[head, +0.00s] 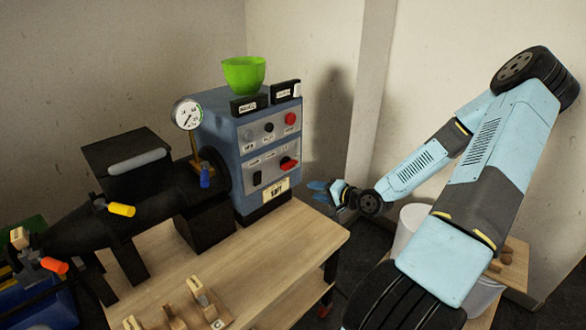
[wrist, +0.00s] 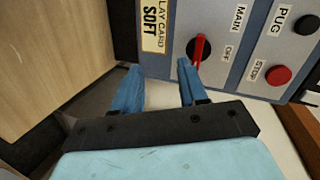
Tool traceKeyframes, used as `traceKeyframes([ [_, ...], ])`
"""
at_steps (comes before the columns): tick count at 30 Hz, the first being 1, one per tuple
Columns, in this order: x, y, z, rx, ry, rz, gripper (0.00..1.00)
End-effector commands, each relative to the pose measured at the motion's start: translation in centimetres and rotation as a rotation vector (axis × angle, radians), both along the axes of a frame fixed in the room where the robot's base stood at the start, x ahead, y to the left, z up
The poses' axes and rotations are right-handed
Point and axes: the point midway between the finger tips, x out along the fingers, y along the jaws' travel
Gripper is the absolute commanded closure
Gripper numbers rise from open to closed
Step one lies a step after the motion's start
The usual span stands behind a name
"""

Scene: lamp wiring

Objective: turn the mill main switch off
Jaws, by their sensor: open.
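The mill main switch (head: 288,163) is a red handle on a black round base, low on the blue control box. In the wrist view the red handle (wrist: 198,50) lies beside the MAIN and OFF labels, roughly in line with that row of lettering. My gripper (head: 326,189) is to the right of the box front, apart from it in the head view. In the wrist view my gripper (wrist: 159,70) has its two blue fingers spread with nothing between them. The right finger's tip appears close to the handle; whether it touches cannot be told.
A red STOP button (wrist: 279,74) and a black PUG button (wrist: 306,24) sit near the switch. A SOFT clay card (head: 276,190) is below it. A green bowl (head: 244,75) stands on the box. The wooden table (head: 290,245) has wooden pieces in front.

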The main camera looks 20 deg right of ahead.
Motion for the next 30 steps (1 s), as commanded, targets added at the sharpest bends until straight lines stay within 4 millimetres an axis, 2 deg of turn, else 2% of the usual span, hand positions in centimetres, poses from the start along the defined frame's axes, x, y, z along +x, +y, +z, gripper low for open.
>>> traceKeyframes([
  [3, 0.1, -0.5, 0.9, 0.138, -0.065, -0.045, 0.57],
  [9, 0.3, -1.3, 2.4, 0.287, -0.146, -0.093, 0.57],
  [17, 0.9, -1.2, 2.8, 0.327, -0.171, -0.103, 0.57],
  [23, 3.1, 0.1, 2.9, 0.326, -0.17, -0.102, 0.57],
  [30, 6.7, 1.9, 2.8, 0.325, -0.17, -0.102, 0.57],
])
